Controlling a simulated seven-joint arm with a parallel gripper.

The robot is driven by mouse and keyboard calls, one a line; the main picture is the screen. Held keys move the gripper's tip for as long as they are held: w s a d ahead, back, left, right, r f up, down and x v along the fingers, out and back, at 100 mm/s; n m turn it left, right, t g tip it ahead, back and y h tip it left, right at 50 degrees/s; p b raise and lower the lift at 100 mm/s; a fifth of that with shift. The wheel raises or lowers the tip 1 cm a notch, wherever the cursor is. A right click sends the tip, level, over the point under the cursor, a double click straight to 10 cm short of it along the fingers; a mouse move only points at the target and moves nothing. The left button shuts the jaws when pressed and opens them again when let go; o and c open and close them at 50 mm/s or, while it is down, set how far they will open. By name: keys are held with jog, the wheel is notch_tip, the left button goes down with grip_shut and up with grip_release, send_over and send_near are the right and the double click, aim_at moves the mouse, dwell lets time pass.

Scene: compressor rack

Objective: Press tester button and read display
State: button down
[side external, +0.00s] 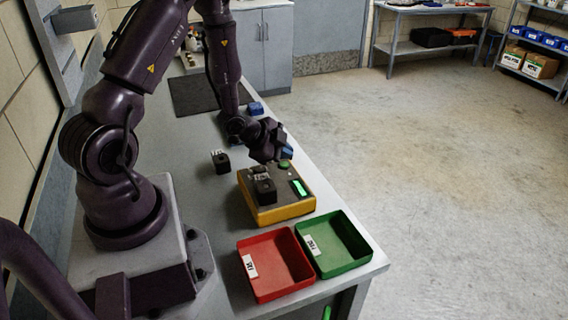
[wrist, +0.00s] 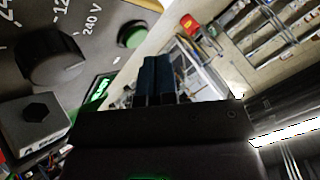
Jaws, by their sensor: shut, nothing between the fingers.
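The tester (side external: 274,214) is a yellow box with a dark top on the bench. Its round green button (side external: 285,164) also shows in the wrist view (wrist: 132,33), and its lit green display (side external: 299,187) shows there in part (wrist: 100,88). The display reading is not legible. My gripper (side external: 286,153) is shut and empty, its blue fingertips close together in the wrist view (wrist: 157,62). In the side view it is just above the button; in the wrist view the tips appear beside it. I cannot tell whether they touch.
A dial knob (wrist: 52,56) marked 240 V is on the tester's top. A second dark block (side external: 220,162) stands on the bench to the left. A red bin (side external: 290,253) and a green bin (side external: 345,238) stand at the near end. A dark mat (side external: 194,94) lies farther back.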

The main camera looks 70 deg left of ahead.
aim_at(284, 165)
jog(key=shift+f, duration=0.15)
jog(key=shift+f, duration=0.3)
jog(key=shift+f, duration=0.4)
dwell(0.7)
jog(key=shift+r, duration=0.85)
jog(key=shift+r, duration=0.1)
jog(key=shift+r, duration=2.4)
